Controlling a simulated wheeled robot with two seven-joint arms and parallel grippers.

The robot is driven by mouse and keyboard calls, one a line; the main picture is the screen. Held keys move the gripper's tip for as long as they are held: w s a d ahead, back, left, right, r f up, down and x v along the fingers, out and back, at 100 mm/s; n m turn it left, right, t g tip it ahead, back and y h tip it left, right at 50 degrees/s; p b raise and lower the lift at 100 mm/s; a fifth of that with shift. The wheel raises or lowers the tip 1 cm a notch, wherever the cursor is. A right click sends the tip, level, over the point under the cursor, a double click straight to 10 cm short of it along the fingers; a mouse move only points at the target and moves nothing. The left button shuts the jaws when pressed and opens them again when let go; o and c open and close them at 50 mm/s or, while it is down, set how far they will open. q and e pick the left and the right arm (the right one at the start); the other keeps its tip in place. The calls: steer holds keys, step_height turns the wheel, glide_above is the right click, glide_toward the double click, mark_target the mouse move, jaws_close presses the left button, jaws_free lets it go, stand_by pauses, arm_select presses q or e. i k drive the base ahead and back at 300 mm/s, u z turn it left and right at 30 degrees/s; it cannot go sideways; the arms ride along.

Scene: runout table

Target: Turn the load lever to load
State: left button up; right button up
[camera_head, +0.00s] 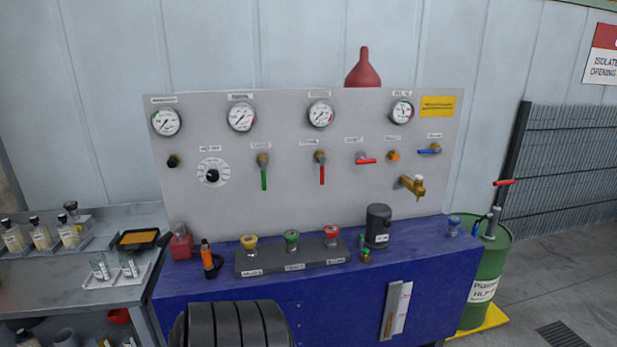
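A grey upright panel (225,199) stands at the back of a blue bench and carries several valve levers. The green lever (263,172) and the red lever (321,168) hang straight down. A shorter red lever (365,161) and a blue lever (429,150) lie about level. A small label sits above each, but the lettering is too small for me to tell surely which is the load lever.
Gauges (241,117), a white dial (213,173) and a brass tap (412,185) share the panel. On the blue bench (437,237) stand a black block with colored knobs (291,240), a black canister (378,224) and an orange bottle (208,259). A green drum (492,262) stands right.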

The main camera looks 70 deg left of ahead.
mark_target(262, 162)
steer(key=u, duration=0.15)
steer(key=i, duration=0.8)
steer(key=u, duration=1.2)
steer(key=i, duration=0.7)
steer(key=u, duration=0.75)
